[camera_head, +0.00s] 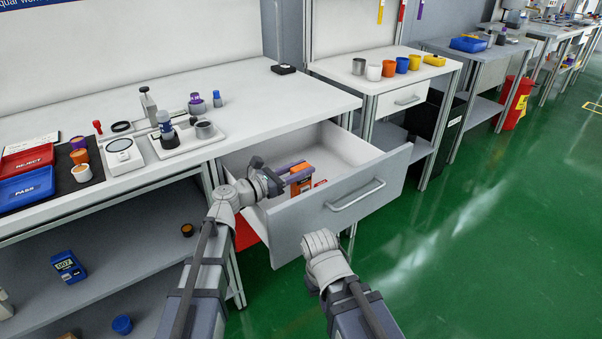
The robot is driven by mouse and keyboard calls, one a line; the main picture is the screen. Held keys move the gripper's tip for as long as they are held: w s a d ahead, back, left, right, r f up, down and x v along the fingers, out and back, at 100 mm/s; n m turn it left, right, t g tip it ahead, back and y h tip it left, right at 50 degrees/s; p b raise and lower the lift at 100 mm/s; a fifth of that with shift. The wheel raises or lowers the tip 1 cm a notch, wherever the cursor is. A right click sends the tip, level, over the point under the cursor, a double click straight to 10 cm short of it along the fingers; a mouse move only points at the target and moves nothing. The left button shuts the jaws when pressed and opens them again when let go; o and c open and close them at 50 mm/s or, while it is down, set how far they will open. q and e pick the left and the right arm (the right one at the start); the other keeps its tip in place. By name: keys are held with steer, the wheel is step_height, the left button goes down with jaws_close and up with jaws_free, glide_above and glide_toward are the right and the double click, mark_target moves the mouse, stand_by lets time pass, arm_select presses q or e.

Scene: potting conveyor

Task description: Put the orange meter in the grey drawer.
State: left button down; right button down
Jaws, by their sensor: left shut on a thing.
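The grey drawer (300,228) under the white bench is pulled open, with its grey front and bar handle facing me. My left gripper (299,172) reaches over the drawer's left side wall and is shut on the orange meter (302,186). The meter is within the drawer's opening, partly hidden by the fingers. I cannot tell whether it touches the drawer floor. My right arm comes up from the bottom, its wrist in front of the drawer front. No fingers of the right gripper show.
A small red item (320,183) shows in the drawer beside the meter. The bench (290,98) holds a red tray (27,160), a blue tray (25,188), a white scale (123,155) and a fixture. A second bench with coloured cups stands behind, to the right. Green floor lies open at right.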

arm_select(q)
steer(key=shift+f+b, duration=0.6)
steer(key=shift+b, duration=0.05)
steer(key=c, duration=0.5)
jaws_free()
steer(key=shift+r, duration=0.1)
steer(key=shift+r+p, duration=0.8)
steer(key=shift+p, duration=0.1)
steer(key=v, duration=1.2)
steer(key=shift+f, duration=0.25)
